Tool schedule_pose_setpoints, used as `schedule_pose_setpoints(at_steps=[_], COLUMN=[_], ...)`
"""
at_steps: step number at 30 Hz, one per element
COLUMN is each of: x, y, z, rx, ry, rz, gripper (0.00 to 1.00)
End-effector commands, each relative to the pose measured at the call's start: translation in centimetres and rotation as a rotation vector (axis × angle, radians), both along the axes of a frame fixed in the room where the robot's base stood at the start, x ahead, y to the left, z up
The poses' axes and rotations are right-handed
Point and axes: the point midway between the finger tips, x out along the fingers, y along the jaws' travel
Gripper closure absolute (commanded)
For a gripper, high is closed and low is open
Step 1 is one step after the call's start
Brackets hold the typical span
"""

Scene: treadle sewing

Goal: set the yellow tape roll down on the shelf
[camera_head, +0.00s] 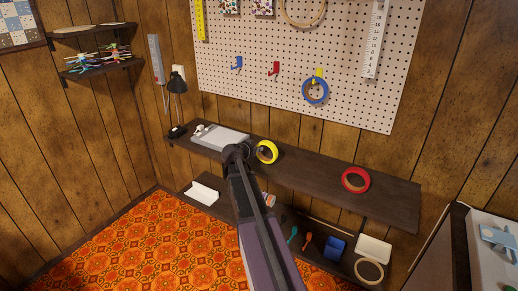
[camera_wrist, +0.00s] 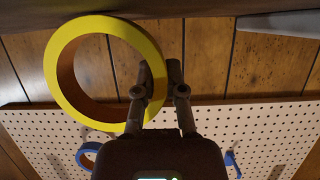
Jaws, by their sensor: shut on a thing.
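The yellow tape roll (camera_head: 273,147) shows just right of the end of my arm in the head view, in front of the upper dark shelf (camera_head: 315,182). In the wrist view the yellow tape roll (camera_wrist: 57,82) is a wide ring with its open face to the camera. My gripper (camera_wrist: 160,64) is shut on the ring's right rim, one finger on each side. The roll's edge meets the dark shelf band (camera_wrist: 205,25) at the top of the wrist view; I cannot tell whether they touch. My arm hides part of the shelf in the head view.
A red tape roll (camera_head: 345,183) lies on the shelf to the right, with bare shelf between. A blue tape roll (camera_head: 305,97) hangs on the pegboard (camera_head: 340,60). A lower shelf holds several small items.

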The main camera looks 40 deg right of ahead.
Motion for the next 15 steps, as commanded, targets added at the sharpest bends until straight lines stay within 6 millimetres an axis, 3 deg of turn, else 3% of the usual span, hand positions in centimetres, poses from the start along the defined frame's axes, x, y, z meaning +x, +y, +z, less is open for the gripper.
schedule_pose_setpoints(at_steps=[4,5,8,15], x=[-0.01,-0.02,-0.02,-0.05], y=[-0.03,-0.04,-0.05,-0.07], z=[-0.28,-0.20,-0.18,-0.17], rx=[0.000,0.000,0.000,0.000], ry=[0.000,0.000,0.000,0.000], rz=[0.000,0.000,-0.001,-0.001], gripper=[1.00,0.77,0.47,0.45])
